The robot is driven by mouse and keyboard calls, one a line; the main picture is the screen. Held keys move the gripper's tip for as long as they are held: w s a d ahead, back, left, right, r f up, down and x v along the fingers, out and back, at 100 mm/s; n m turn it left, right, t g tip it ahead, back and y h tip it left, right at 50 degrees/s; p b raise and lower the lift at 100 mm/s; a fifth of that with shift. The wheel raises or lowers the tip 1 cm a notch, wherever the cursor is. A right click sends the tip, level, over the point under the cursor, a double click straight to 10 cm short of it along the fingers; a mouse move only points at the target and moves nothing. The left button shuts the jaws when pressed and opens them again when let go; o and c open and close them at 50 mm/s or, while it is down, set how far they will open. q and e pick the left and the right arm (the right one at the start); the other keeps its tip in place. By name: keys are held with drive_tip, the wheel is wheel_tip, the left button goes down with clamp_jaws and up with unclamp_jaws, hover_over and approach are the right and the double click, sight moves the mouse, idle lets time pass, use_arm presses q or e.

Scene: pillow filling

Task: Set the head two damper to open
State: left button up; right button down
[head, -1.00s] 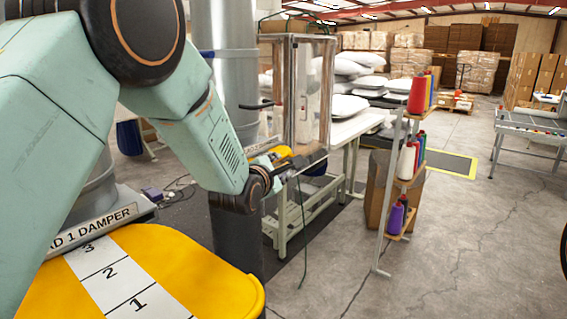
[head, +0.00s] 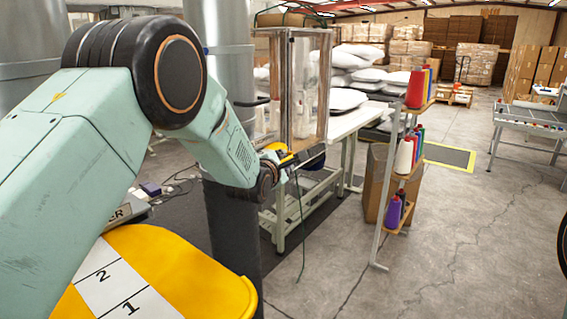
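My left arm crosses in from the left, and its small dark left gripper (head: 283,168) is at the glass-fronted filling cabinet's lower front. A yellow part (head: 277,149), possibly the head two damper's handle, shows just above and behind the gripper. I cannot tell whether they touch, or whether the fingers are open or shut. A dark plate (head: 307,157) lies to the right of the gripper; no lettering on it is readable. The damper's setting cannot be read. My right gripper is out of view.
The filling cabinet (head: 303,85) stands behind the gripper. A thread rack (head: 394,180) stands right of it. Concrete floor (head: 455,240) is clear.

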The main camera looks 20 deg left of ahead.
use_arm(q)
drive_tip(key=shift+c, duration=0.8)
drive_tip(key=shift+s+r, duration=0.25)
drive_tip(key=shift+s, duration=0.05)
clamp_jaws()
drive_tip(key=shift+d, duration=0.1)
